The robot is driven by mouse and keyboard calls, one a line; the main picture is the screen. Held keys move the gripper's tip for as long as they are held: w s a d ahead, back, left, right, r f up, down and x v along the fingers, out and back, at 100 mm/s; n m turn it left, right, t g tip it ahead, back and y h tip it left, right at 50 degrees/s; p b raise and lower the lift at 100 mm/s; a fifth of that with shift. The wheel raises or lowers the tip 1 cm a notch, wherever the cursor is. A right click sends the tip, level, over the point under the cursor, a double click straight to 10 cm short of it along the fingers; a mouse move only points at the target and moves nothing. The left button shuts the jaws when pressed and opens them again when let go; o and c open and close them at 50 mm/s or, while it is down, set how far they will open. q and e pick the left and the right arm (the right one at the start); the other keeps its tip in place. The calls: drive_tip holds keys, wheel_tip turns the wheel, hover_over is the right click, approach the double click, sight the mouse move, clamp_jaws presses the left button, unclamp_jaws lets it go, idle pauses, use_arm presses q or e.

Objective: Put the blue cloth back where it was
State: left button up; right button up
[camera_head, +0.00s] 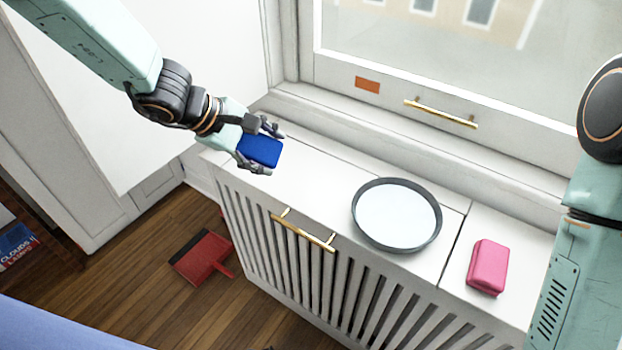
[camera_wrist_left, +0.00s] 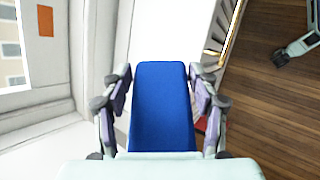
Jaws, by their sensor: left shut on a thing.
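The blue cloth (camera_head: 261,150) is a small folded block. My left gripper (camera_head: 262,148) is shut on it, with a finger on each side, at the left end of the white radiator cover (camera_head: 310,182). In the left wrist view the cloth (camera_wrist_left: 163,105) fills the space between the two fingers of my left gripper (camera_wrist_left: 163,110). I cannot tell whether the cloth touches the cover top. My right arm shows at the right edge of the head view, but its gripper is out of view.
A round grey-rimmed dish (camera_head: 397,214) stands mid-cover, and a pink block (camera_head: 488,267) lies to its right. The cover top between the cloth and the dish is clear. A window with a brass handle (camera_head: 440,113) rises behind. A red dustpan (camera_head: 203,256) lies on the wooden floor.

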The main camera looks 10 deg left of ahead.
use_arm(q)
drive_tip(key=shift+w+d+f+n, duration=0.15)
drive_tip(key=shift+w+n, duration=0.25)
drive_tip(key=shift+n, duration=0.1)
drive_tip(key=w+n, duration=0.1)
drive_tip(key=n, duration=0.1)
drive_tip(key=w+f+n+t+h+b, duration=0.1)
drive_tip(key=w+n, duration=0.1)
drive_tip(key=shift+w+d+n+h, duration=0.2)
drive_tip(key=shift+w+n+h, duration=0.1)
drive_tip(key=shift+n, duration=0.1)
drive_tip(key=w+d+n+t+h+b, duration=0.2)
drive_tip(key=w+d+n+t, duration=0.1)
drive_tip(key=w+d+n, duration=0.25)
hover_over(314, 175)
drive_tip(key=shift+n, duration=0.35)
wheel_tip(314, 175, down, 6)
drive_tip(key=shift+s+d+f+b, duration=0.1)
drive_tip(key=shift+f+b, duration=0.05)
drive_tip(key=shift+b, duration=0.25)
drive_tip(key=shift+f, duration=0.5)
wheel_tip(314, 175, down, 3)
drive_tip(key=shift+b, duration=0.45)
drive_tip(key=shift+f, duration=0.1)
use_arm(e)
drive_tip(key=f, duration=0.4)
drive_tip(key=shift+a+f, duration=0.3)
drive_tip(key=shift+f, duration=0.05)
